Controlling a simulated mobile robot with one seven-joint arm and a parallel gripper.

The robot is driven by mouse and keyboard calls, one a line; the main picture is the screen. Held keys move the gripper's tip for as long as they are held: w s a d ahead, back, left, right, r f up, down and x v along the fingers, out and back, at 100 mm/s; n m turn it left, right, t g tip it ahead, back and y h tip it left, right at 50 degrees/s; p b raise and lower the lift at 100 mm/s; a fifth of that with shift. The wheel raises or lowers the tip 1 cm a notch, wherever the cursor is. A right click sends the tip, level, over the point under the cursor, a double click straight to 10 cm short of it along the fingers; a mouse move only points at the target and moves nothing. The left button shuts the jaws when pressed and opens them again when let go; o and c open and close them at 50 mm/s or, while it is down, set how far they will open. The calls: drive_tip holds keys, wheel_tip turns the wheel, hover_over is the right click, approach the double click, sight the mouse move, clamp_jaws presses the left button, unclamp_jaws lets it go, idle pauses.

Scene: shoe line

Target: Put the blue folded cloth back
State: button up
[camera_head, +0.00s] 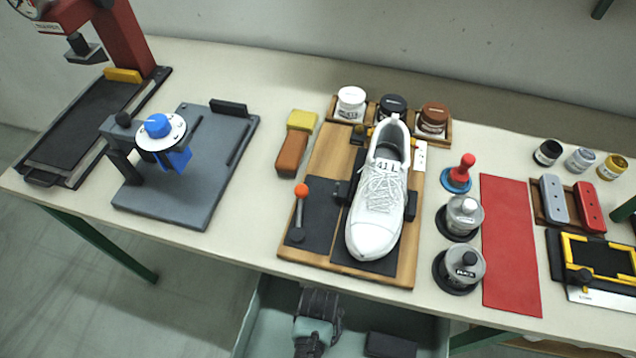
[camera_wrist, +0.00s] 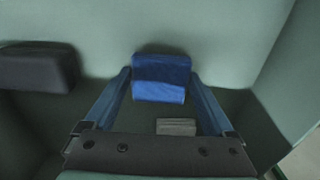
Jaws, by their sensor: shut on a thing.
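The blue folded cloth (camera_wrist: 160,80) is in the wrist view, between the tips of my gripper's two fingers. My gripper (camera_wrist: 161,76) is shut on it, one finger at each side. In the head view my gripper (camera_head: 312,352) reaches down into the green drawer (camera_head: 262,318) under the table's front edge. The cloth is hidden in that view. I cannot tell whether the cloth touches the drawer's floor or wall.
A dark block (camera_head: 390,345) lies in the drawer to the right of my gripper; it also shows in the wrist view (camera_wrist: 38,68). A small grey block (camera_wrist: 176,127) lies below the cloth in the wrist view. The table above holds a white shoe (camera_head: 376,215) on a wooden board (camera_head: 408,268).

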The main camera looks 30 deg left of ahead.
drive_tip(key=shift+f, duration=0.5)
drive_tip(key=shift+f, duration=0.1)
drive_tip(key=o, duration=0.9)
wheel_tip(320, 180, up, 12)
drive_tip(key=p, duration=0.2)
